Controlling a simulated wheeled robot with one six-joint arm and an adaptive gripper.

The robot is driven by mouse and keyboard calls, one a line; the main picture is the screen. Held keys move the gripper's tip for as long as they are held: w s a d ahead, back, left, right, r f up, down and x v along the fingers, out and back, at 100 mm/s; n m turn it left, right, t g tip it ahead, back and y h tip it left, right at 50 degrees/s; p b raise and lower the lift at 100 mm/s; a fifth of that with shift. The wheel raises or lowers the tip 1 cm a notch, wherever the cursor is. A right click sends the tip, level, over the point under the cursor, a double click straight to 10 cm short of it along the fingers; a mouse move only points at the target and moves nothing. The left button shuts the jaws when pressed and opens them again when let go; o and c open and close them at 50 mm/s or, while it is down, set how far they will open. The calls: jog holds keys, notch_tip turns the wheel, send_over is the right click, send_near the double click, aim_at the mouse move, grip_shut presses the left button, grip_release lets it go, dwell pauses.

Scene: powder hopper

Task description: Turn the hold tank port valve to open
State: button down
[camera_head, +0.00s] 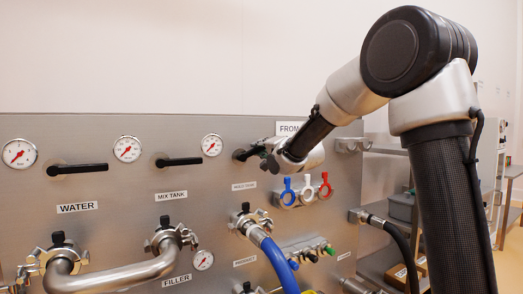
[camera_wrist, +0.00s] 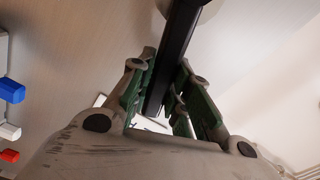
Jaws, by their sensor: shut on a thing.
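The hold tank port valve has a black lever handle (camera_head: 241,154) on the steel panel, above the small "HOLD TANK" label (camera_head: 243,186). My gripper (camera_head: 267,158) is at this handle and hides its outer part in the head view. In the wrist view the black handle (camera_wrist: 180,45) runs between the two green-padded fingers of my gripper (camera_wrist: 163,80). The gripper is shut on the handle. What shows of the handle in the head view looks roughly horizontal, but its exact angle is hard to tell.
Black lever handles of the water valve (camera_head: 80,168) and mix tank valve (camera_head: 180,161) are to the left, both near horizontal. Blue, white and red clamps (camera_head: 306,189) hang just below my gripper. A blue hose (camera_head: 276,260) joins the port below. Shelving (camera_head: 390,215) stands right.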

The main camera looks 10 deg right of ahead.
jog(key=shift+r+n, duration=0.1)
jog(key=shift+n, duration=0.2)
jog(key=r+n, duration=0.1)
jog(key=a+n, duration=0.1)
jog(key=n, duration=0.1)
jog(key=a+r+n, duration=0.1)
jog(key=shift+s+r+n, duration=0.35)
jog(key=shift+n, duration=0.05)
jog(key=a+n, duration=0.1)
jog(key=r+n, duration=0.1)
jog(key=n, duration=0.1)
jog(key=s+a+n, duration=0.1)
jog(key=shift+a+r+n, duration=0.3)
jog(key=shift+a+r, duration=0.05)
jog(key=shift+a, duration=0.1)
jog(key=a+n, duration=0.2)
jog(key=n, duration=0.1)
jog(key=shift+s+r, duration=0.15)
jog(key=shift+s, duration=0.15)
jog(key=c, duration=1.3)
grip_release()
jog(key=shift+a+n, duration=0.1)
jog(key=shift+n, duration=0.2)
